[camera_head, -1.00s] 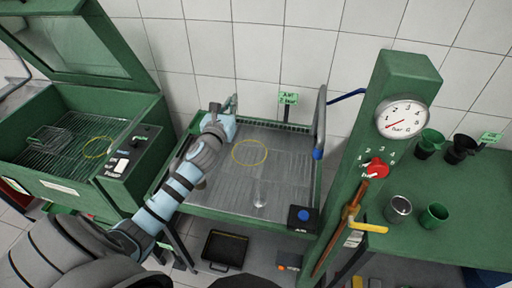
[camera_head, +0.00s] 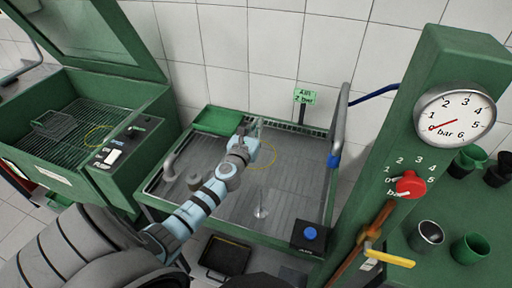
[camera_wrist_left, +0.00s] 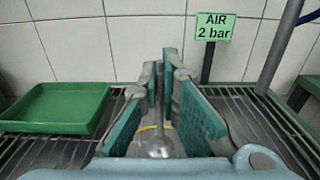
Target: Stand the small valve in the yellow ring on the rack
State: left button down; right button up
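The rack (camera_head: 292,190) is a grey ribbed top in a green frame. The yellow ring (camera_head: 273,160) lies on it, partly hidden by my left gripper (camera_head: 259,128); its arc also shows in the left wrist view (camera_wrist_left: 146,128). In that view, a slim metal valve (camera_wrist_left: 159,147) is upright between the fingers of my left gripper (camera_wrist_left: 159,75), round head down. The fingers seem closed on its stem. The head appears by the ring's arc; whether it touches the rack I cannot tell. Another valve (camera_head: 260,211) stands head down nearer the front. My right gripper is not in view.
A green tray (camera_head: 217,121) is at the rack's back left. A blue-button box (camera_head: 310,236) is at its front right; a grey pipe (camera_head: 339,120) rises on the right. A green washer (camera_head: 60,165) stands left, a gauge post (camera_head: 425,90) right.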

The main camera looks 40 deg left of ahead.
pick_arm(q)
jog(key=f+b, duration=0.1)
jog(key=f, duration=0.1)
jog(key=f+b, duration=0.2)
jog(key=shift+w+f, duration=0.2)
jog(key=shift+f, duration=0.2)
jog(key=shift+s+r, duration=0.2)
jog(key=shift+r, duration=0.2)
jog(key=shift+f, duration=0.2)
jog(key=c, duration=1.8)
grip_release()
jog(key=shift+w, duration=0.1)
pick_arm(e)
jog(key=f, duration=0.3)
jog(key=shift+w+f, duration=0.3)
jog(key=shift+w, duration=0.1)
pick_arm(q)
jog(key=shift+r, duration=0.15)
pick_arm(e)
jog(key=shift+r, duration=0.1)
